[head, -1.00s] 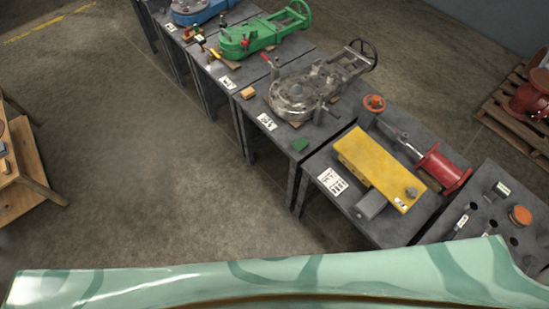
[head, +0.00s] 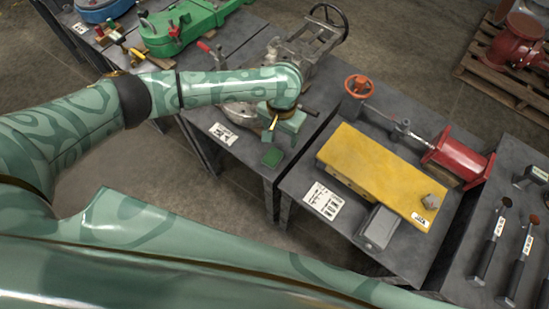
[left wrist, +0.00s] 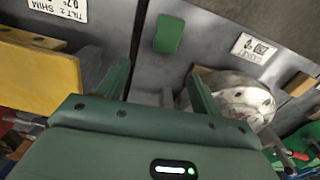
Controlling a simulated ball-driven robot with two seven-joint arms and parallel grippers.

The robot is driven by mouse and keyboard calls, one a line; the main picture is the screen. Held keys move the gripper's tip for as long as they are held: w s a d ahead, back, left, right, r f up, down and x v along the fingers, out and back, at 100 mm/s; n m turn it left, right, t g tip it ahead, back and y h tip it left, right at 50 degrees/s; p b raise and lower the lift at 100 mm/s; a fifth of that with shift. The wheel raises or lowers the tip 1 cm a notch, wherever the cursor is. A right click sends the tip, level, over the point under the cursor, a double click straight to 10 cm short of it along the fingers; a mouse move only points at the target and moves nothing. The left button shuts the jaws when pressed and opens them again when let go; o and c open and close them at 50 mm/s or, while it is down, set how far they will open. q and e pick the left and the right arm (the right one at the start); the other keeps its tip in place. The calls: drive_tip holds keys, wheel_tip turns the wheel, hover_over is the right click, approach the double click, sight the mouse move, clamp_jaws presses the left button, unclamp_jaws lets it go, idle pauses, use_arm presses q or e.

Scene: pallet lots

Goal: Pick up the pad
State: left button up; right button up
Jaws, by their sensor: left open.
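The pad is a small dark green block (head: 272,156) lying flat on the grey table near its front edge. In the left wrist view the pad (left wrist: 169,34) lies ahead of the fingertips, apart from them. My left gripper (head: 280,138) hangs over the table just behind the pad in the head view. In the left wrist view the gripper (left wrist: 158,70) has its two green fingers spread, with nothing between them. My right gripper is not in view.
A metal valve (left wrist: 245,98) stands close beside the fingers, partly hidden by my arm in the head view. A yellow block (head: 375,172) lies on the neighbouring table, by a grey box (head: 379,227) and a red cylinder (head: 458,157). Labels lie flat on the tables.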

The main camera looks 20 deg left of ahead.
use_arm(q)
drive_tip(key=b, duration=0.2)
hover_over(276, 151)
drive_tip(key=d, duration=0.1)
wheel_tip(276, 151, down, 5)
drive_tip(key=shift+w+r, duration=0.1)
drive_tip(key=shift+r, duration=0.05)
drive_tip(key=f+b, duration=0.2)
drive_tip(key=f, duration=0.1)
drive_tip(key=a+f+b, duration=0.1)
drive_tip(key=f+b, duration=0.1)
drive_tip(key=shift+f, duration=0.25)
drive_tip(key=shift+r, duration=0.25)
drive_tip(key=shift+s, duration=0.2)
drive_tip(key=c, duration=1.1)
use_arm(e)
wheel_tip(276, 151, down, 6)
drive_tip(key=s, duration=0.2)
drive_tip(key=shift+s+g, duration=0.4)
